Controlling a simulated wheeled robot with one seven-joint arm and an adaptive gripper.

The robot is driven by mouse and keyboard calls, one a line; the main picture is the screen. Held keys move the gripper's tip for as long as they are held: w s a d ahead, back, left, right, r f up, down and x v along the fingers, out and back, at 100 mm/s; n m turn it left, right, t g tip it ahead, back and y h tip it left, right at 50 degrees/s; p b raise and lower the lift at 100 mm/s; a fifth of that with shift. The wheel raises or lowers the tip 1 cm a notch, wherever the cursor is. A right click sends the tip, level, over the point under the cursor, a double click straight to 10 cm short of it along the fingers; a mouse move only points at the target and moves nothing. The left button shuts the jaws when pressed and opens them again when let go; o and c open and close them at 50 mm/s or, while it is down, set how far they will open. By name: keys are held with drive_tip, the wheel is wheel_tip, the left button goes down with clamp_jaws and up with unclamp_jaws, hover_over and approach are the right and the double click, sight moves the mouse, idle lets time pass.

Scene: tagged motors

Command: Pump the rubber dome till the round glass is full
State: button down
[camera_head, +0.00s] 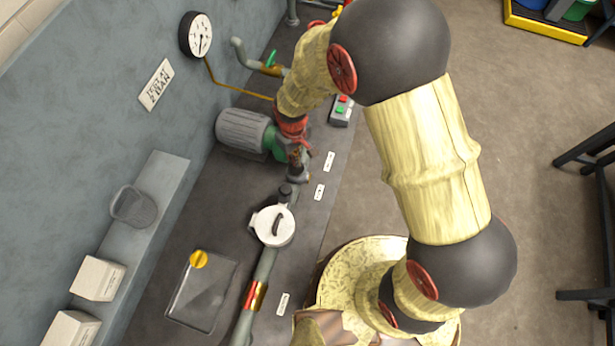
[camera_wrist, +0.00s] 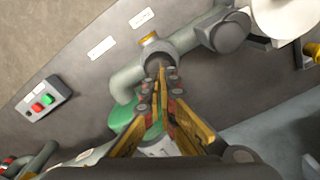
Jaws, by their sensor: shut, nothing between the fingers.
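My gripper (camera_head: 297,168) points down over the pipework just right of the green-fronted motor. In the wrist view, the fingers of my gripper (camera_wrist: 161,70) are together and empty, with their tips at the grey pipe fitting (camera_wrist: 178,45); I cannot tell if they touch it. A dark, round-topped cap (camera_head: 285,191), which may be the rubber dome, stands on the pipe between my gripper and the white lid; it also shows in the wrist view (camera_wrist: 230,32). A small brass-rimmed part (camera_wrist: 150,39) sits by the fitting. I cannot make out a round glass or its level.
A grey motor (camera_head: 243,130) stands behind my gripper. A red and green button box (camera_head: 341,110) is on the bench.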

wheel_tip(320, 180, up, 7)
drive_tip(key=p, duration=0.4)
idle(0.6)
drive_tip(key=s+d+r+m+t+b, duration=0.2)
drive_tip(key=s+d+r+m+b, duration=0.2)
drive_tip(key=s+d+b, duration=0.3)
drive_tip(key=s+d+r+m+t+b, duration=0.3)
drive_tip(key=s+d+r+b, duration=0.4)
drive_tip(key=d+b, duration=0.7)
drive_tip(key=shift+s+d+r+m+t, duration=0.2)
drive_tip(key=shift+s+r+m+t, duration=0.1)
drive_tip(key=shift+m, duration=0.3)
